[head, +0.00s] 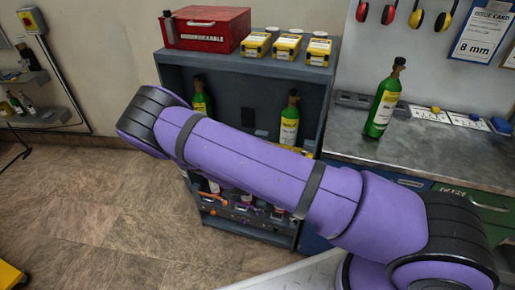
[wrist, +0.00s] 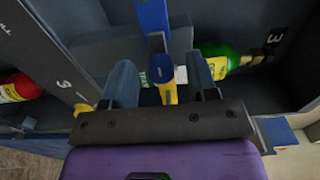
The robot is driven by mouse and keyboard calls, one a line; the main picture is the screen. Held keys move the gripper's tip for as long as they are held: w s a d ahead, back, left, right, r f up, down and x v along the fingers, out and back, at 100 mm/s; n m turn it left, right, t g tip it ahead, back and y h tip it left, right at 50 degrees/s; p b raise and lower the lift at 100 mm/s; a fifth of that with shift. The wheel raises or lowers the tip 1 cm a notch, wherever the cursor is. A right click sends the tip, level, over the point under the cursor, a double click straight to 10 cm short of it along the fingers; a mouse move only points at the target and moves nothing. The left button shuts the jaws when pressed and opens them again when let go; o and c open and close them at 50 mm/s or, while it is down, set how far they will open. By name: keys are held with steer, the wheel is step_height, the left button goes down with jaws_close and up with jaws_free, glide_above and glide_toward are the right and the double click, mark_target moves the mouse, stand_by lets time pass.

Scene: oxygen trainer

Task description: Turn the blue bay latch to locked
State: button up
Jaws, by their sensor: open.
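In the wrist view a bright blue bar (wrist: 154,22), which looks like the blue bay latch, runs down from the top edge just beyond my fingers. My gripper (wrist: 163,72) is open, with one finger on each side of a yellow piece (wrist: 168,83). I cannot tell whether this piece is joined to the blue bar or touches a finger. A green bottle (wrist: 232,60) with a yellow label lies in the bay right of the bar, partly behind the right finger. In the head view my purple arm hides my gripper and the latch.
The dark cabinet (head: 176,52) carries a red box (head: 210,30) and several yellow boxes (head: 287,46). Bottles (head: 289,122) stand inside it. A green bottle (head: 383,100) stands on the metal bench (head: 425,140). A red bottle (wrist: 15,90) is left in the wrist view.

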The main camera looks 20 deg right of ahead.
steer(key=v, duration=1)
steer(key=s+d+r+m+g, duration=0.3)
steer(key=d+r+m+g, duration=0.15)
steer(key=r+m, duration=0.45)
steer(key=s+d+r+m+g, duration=0.3)
steer(key=d+r+m+g, duration=0.15)
steer(key=r+m, duration=0.45)
steer(key=s+d+r+m+g, duration=0.3)
steer(key=d+r+m+g, duration=0.15)
steer(key=r+m, duration=0.5)
steer(key=s+r+m+t+y, duration=0.4)
steer(key=s+r+m+y, duration=0.6)
steer(key=s+r+m, duration=0.8)
steer(key=s+m, duration=0.1)
steer(key=s, duration=0.1)
steer(key=shift+s+a+y, duration=0.2)
steer(key=shift+s+y, duration=0.05)
steer(key=shift+y, duration=0.05)
